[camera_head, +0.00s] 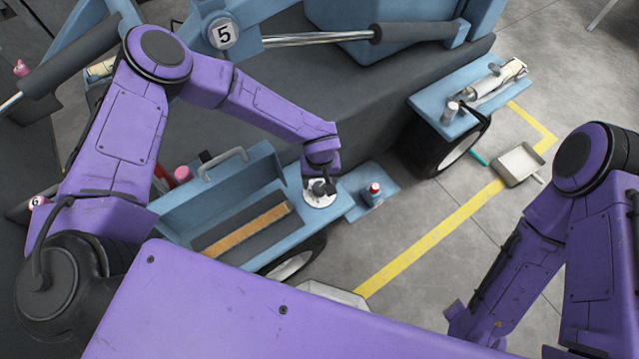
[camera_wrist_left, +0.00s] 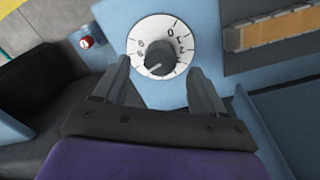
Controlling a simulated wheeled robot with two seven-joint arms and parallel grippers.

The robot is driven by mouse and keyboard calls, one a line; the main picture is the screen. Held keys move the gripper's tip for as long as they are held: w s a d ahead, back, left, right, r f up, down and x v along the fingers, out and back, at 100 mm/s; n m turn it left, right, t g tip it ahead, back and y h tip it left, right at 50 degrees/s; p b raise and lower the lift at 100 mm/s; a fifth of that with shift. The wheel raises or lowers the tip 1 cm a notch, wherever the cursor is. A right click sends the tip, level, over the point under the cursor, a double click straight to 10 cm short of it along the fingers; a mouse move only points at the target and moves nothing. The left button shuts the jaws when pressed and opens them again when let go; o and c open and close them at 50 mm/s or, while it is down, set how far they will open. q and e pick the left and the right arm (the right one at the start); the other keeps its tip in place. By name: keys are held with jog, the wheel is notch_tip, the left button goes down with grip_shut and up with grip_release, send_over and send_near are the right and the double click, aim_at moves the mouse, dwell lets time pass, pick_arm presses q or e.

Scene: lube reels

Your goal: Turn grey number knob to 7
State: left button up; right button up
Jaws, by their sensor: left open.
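A round white dial (camera_head: 313,203) with black numbers sits on a blue panel, and it also shows in the left wrist view (camera_wrist_left: 182,62). The dark grey number knob (camera_wrist_left: 161,57) is at its centre, with a pale mark toward the lower left. Digits 0, 1 and 2 read along the right side; those at the left are small and hard to read. My left gripper (camera_head: 322,187) is at the dial. My right gripper is out of view.
A small red button (camera_wrist_left: 86,42) on a blue block sits beside the dial. A blue tray with an orange-brown strip (camera_head: 247,232) lies left of the dial. A second blue cart (camera_head: 430,100) stands at the upper right. A grey dustpan (camera_head: 517,163) lies on the floor.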

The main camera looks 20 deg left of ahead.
aim_at(320, 187)
pick_arm(q)
notch_tip(320, 187, up, 7)
dwell(0.6)
